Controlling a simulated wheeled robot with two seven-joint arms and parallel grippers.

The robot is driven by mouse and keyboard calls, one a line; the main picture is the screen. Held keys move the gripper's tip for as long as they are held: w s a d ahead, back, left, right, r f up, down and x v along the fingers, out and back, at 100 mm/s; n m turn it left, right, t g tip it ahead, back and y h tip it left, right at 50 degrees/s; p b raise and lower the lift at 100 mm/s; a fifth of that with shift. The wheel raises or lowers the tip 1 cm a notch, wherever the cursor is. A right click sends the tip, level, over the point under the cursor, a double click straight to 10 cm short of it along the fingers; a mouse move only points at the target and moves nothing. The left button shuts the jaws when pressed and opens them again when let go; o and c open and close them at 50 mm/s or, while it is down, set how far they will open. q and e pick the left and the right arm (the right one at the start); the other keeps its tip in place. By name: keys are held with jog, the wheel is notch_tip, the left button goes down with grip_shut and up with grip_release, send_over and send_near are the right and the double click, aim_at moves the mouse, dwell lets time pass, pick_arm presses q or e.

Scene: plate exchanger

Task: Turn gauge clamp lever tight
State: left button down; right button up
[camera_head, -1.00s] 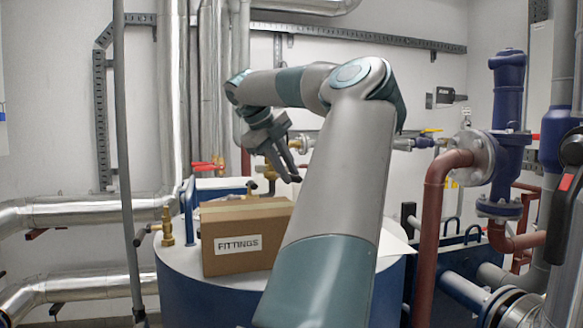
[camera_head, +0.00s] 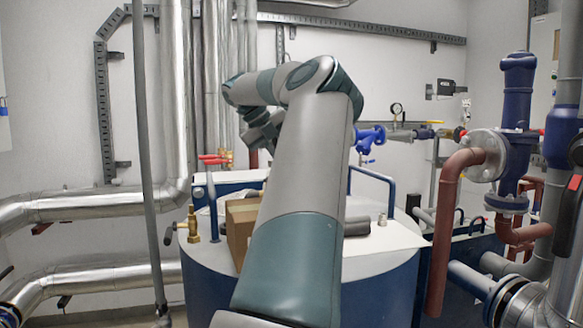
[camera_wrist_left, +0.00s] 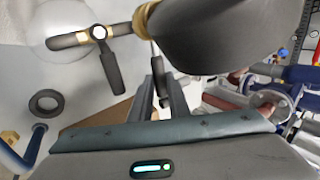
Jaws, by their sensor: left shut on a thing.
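In the left wrist view my left gripper (camera_wrist_left: 163,85) is shut on a slim dark grey lever (camera_wrist_left: 161,92) between its two fingers. The lever hangs below a brass collar (camera_wrist_left: 146,15) beside a large dark round body (camera_wrist_left: 220,35), which may be the gauge. I cannot tell how tight the clamp is. A second dark handle (camera_wrist_left: 110,72) hangs from a pipe with a brass fitting to the left. In the head view my left arm reaches up and bends left; its wrist shows, but its fingers and the held lever are hidden behind the arm. My right gripper is not in view.
The tank (camera_head: 395,266) bears a cardboard box (camera_head: 240,212), mostly hidden by my arm, a dark grey cylinder (camera_head: 357,226) and a brass valve (camera_head: 192,225). A blue valve (camera_head: 370,138) and a small gauge (camera_head: 396,108) are behind. A red-brown pipe (camera_head: 445,220) stands right.

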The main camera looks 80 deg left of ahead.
pick_arm(q)
jog(key=c, duration=1.7)
grip_release()
jog(key=shift+c, duration=0.2)
jog(key=shift+o, duration=0.4)
jog(key=shift+s, duration=0.15)
jog(key=shift+r, duration=0.1)
